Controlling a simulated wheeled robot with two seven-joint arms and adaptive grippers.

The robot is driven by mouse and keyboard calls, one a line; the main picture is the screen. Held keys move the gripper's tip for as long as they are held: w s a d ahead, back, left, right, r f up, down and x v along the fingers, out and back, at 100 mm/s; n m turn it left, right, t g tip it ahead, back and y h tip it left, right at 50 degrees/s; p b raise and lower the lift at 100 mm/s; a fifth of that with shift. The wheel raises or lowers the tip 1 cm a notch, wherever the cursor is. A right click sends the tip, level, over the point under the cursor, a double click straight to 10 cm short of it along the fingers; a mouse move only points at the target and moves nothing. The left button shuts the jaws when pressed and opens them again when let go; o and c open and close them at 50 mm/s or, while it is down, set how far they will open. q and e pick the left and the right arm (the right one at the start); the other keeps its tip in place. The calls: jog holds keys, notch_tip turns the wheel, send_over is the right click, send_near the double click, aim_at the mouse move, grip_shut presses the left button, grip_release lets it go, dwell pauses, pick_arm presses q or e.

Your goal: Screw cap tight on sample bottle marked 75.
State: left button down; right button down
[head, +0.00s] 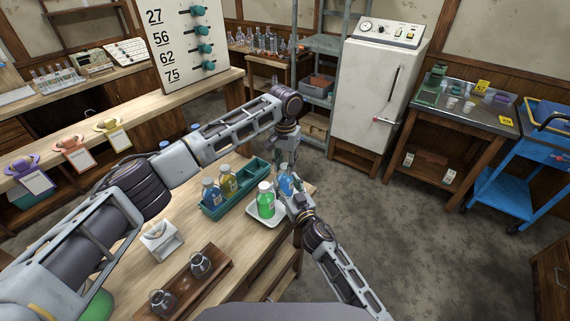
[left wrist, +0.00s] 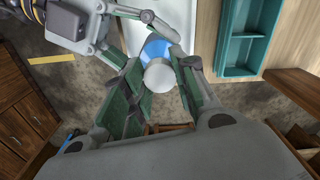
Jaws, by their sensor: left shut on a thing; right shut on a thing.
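A bottle with blue liquid (head: 286,180) is between my two grippers, beside the front right edge of the bench. My left gripper (head: 287,166) comes down on it from above. In the left wrist view, its fingers (left wrist: 163,92) flank the round white cap (left wrist: 158,77), with the blue bottle (left wrist: 155,48) directly behind the cap. Whether the threads are fully engaged cannot be seen. My right gripper (head: 290,196) is shut on the bottle's body from the right; it also shows in the left wrist view (left wrist: 155,35). No number on the bottle is readable.
A green bottle (head: 266,201) stands on a white tray (head: 278,217) close by. A teal rack (head: 240,197) holds blue and yellow bottles. A board (head: 187,45) lists 27, 56, 62 and 75. A wooden flask holder (head: 182,283) lies nearer.

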pick_arm(q)
jog(key=c, duration=1.1)
grip_release()
jog(key=shift+o, duration=0.2)
jog(key=shift+r, duration=0.1)
notch_tip(320, 180, up, 12)
pick_arm(e)
jog(key=c, duration=0.5)
grip_release()
jog(key=shift+r, duration=0.15)
jog(key=shift+r, duration=4.85)
